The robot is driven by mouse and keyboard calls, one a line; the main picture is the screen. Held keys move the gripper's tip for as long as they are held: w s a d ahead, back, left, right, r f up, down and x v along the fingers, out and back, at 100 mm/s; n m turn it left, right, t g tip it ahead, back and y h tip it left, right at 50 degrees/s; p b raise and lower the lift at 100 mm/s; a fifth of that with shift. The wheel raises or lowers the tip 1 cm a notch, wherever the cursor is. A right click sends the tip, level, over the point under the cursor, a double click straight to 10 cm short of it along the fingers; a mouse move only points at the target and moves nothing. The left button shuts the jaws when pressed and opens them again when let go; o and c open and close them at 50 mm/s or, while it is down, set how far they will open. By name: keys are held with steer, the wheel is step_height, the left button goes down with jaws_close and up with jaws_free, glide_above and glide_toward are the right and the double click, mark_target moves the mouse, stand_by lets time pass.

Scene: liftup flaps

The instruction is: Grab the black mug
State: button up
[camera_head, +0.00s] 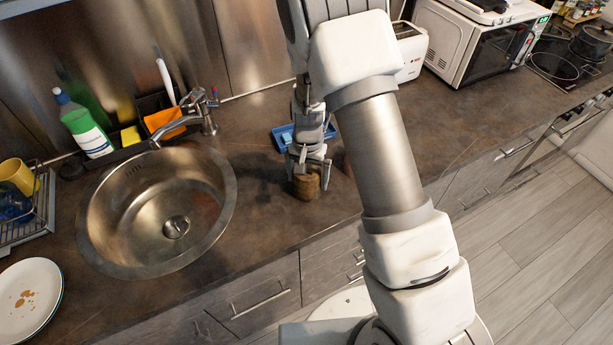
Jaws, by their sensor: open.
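My gripper (310,172) hangs over the counter to the right of the sink, pointing down, with its fingers apart. A small brown, rounded object (307,188) stands on the counter right under and between the fingertips. It may be a mug, but its colour looks brown and no handle shows. I cannot tell whether the fingers touch it. No clearly black mug shows. My arm covers part of the counter behind and to the right.
A blue tray (283,138) lies behind my gripper. The round sink (110,225) with its faucet (207,118) is at left. A dish rack (40,222) and dirty plate (28,300) are far left. A toaster (412,50) and microwave (465,50) stand at back right.

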steer(key=c, duration=1.3)
steer(key=shift+r, duration=0.15)
